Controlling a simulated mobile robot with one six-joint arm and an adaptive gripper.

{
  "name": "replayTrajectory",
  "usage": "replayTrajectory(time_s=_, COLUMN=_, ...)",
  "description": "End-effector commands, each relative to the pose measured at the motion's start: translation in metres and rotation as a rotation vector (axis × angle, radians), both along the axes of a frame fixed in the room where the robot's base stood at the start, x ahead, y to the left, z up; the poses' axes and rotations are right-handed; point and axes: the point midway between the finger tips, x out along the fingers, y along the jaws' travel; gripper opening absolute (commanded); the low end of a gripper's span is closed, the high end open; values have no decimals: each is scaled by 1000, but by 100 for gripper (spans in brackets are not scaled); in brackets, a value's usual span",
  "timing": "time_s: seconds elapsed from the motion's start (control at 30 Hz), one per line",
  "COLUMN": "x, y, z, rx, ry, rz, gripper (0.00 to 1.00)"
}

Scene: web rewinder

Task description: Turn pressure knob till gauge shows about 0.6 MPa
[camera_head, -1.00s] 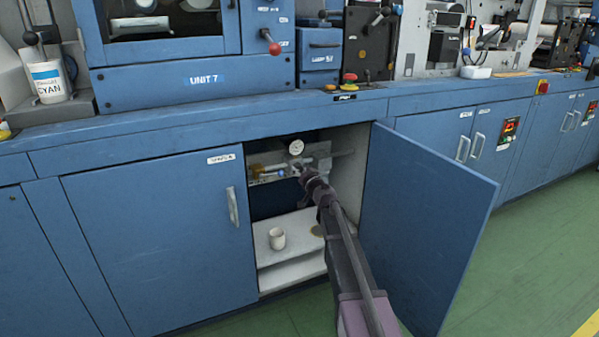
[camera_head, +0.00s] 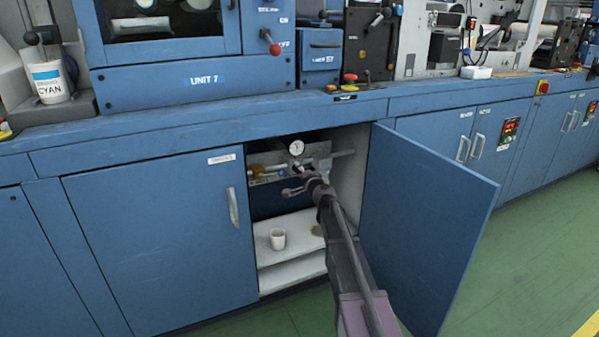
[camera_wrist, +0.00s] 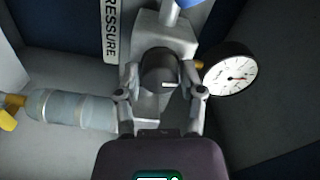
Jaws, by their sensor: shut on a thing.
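The dark pressure knob (camera_wrist: 158,68) with a pale mark sits on a grey regulator body (camera_wrist: 172,30). My gripper (camera_wrist: 161,92) has one finger on each side of the knob and is shut on it. In the head view my gripper (camera_head: 296,184) reaches into the open cabinet below the gauge, and the knob cannot be made out there. The round white gauge (camera_wrist: 229,76) is right of the knob; it also shows in the head view (camera_head: 296,147). Its needle shows, but the numbers are too small to read.
A label reading "PRESSURE" (camera_wrist: 111,30) is left of the regulator. A clear filter bowl (camera_wrist: 70,108) lies to the left. The open cabinet door (camera_head: 430,225) stands right of my arm.

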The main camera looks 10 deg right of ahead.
Motion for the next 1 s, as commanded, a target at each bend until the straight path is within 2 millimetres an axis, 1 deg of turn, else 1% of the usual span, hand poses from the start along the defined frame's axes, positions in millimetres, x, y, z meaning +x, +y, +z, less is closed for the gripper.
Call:
replayTrajectory(time_s=0.03, x=3, y=2, z=1, rx=43, ry=11, rz=3, gripper=3)
replayTrajectory(time_s=0.7, x=3, y=1, z=2, rx=650, ry=175, rz=3, gripper=3)
replayTrajectory(time_s=1.0, x=3, y=1, z=2, rx=846, ry=227, rz=2, gripper=3)
